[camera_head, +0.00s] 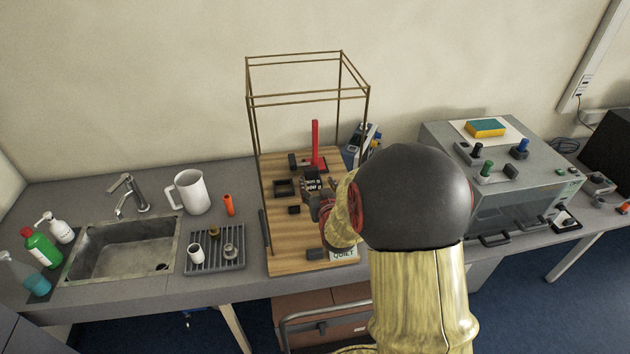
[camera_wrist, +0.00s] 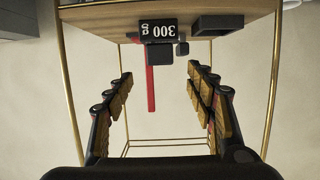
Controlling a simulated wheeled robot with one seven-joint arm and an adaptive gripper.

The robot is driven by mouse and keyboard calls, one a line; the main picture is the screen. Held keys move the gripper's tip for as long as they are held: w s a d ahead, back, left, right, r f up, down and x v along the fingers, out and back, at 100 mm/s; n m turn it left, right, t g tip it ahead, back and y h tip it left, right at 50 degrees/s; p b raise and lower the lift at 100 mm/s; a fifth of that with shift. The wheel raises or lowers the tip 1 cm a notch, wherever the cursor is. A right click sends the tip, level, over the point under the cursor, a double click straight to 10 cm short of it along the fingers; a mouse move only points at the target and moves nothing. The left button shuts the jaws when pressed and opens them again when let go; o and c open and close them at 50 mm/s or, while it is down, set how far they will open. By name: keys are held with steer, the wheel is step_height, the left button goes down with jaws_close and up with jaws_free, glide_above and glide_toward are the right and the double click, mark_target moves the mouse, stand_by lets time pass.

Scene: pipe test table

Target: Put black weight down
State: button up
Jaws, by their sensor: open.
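The black weight (camera_wrist: 158,30) is a dark block with white "300 g" lettering, which appears upside down in the wrist view. It lies beyond the fingertips, near the wooden board, with another dark block showing against it. In the head view the lettered black weight (camera_head: 313,182) is on the board, partly hidden by my gripper. My gripper (camera_wrist: 160,77) is open, with its fingers apart at left and right and nothing between them. In the head view my gripper (camera_head: 320,204) is close in front of the weight. Exact contact under the weight cannot be told.
The wooden board (camera_head: 290,240) stands inside a thin brass frame (camera_head: 252,125). A red upright (camera_head: 315,143), a dark open square holder (camera_head: 284,188) and small dark blocks (camera_head: 294,210) are near the weight. A sink (camera_head: 118,245) and drying rack (camera_head: 205,265) are left.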

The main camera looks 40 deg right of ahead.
steer(key=s+a+r+n+g+y, duration=0.15)
steer(key=a+r, duration=0.35)
steer(key=a, duration=0.5)
steer(key=s+a+r+n+g+y, duration=0.1)
steer(key=s+a+r+n+y, duration=0.15)
steer(key=a+r, duration=0.45)
steer(key=s+a+r+n+g+y, duration=0.2)
steer(key=s+a+g+y, duration=0.1)
steer(key=s+a, duration=1.2)
steer(key=s+g, duration=0.1)
steer(key=s, duration=0.2)
steer(key=shift+s+r+y, duration=0.15)
steer(key=shift+s+y, duration=0.05)
steer(key=shift+y, duration=0.1)
steer(key=shift+g, duration=0.25)
